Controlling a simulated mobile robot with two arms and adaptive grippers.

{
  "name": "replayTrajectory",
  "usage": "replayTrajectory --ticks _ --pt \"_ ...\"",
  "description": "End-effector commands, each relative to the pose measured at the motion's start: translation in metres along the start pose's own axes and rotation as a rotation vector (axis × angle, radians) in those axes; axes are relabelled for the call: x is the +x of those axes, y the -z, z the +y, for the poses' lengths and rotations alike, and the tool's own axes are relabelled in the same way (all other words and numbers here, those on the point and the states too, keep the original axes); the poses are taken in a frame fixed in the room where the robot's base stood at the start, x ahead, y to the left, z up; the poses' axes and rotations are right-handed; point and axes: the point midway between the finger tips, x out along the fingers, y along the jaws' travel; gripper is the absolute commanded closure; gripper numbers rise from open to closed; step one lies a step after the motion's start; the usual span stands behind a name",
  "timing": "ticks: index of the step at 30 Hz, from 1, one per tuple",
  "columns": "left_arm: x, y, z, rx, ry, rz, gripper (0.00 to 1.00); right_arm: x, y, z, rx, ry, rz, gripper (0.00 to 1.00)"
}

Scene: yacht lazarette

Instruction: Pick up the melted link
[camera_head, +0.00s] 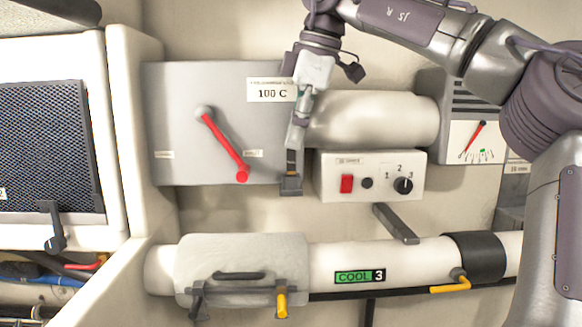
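I cannot pick out a melted link anywhere in the head view. My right arm comes in from the upper right. My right gripper (291,178) points down at the right edge of a grey box (175,110) with a "100 C" label and a red lever (226,148). The gripper shows nearly edge-on, so its finger gap is hidden. I cannot tell whether it holds anything or touches the box. My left gripper is not in view.
Right of the gripper are a pale cylinder (375,120) and a switch box (330,188) with a red switch and knob. Below runs a white pipe (330,255) marked "COOL 3" with yellow handles. A gauge box (455,140) stands right; a mesh-fronted cabinet (112,215) stands left.

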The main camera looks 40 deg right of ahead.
Motion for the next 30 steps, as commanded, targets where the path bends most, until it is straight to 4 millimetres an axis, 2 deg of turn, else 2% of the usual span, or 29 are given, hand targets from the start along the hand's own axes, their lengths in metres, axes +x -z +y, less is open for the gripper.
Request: replayTrajectory --ticks 3,8,16,17,21,30 --pt "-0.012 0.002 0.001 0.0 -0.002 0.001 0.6 0.015 0.0 0.001 -0.003 0.006 0.001 0.74" --pt "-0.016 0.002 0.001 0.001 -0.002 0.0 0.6 0.035 -0.001 0.001 -0.001 0.003 -0.001 0.74" --pt "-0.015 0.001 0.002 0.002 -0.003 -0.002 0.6 0.041 -0.001 0.001 0.001 0.0 0.001 0.74" --pt "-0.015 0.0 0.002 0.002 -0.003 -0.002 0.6 0.041 -0.001 0.001 0.001 0.0 0.001 0.76" --pt "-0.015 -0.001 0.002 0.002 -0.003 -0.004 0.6 0.041 -0.001 0.001 0.001 0.0 0.001 0.99" --pt "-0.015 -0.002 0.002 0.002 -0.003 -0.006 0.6 0.04 -0.001 0.002 0.002 -0.002 0.001 1.0"
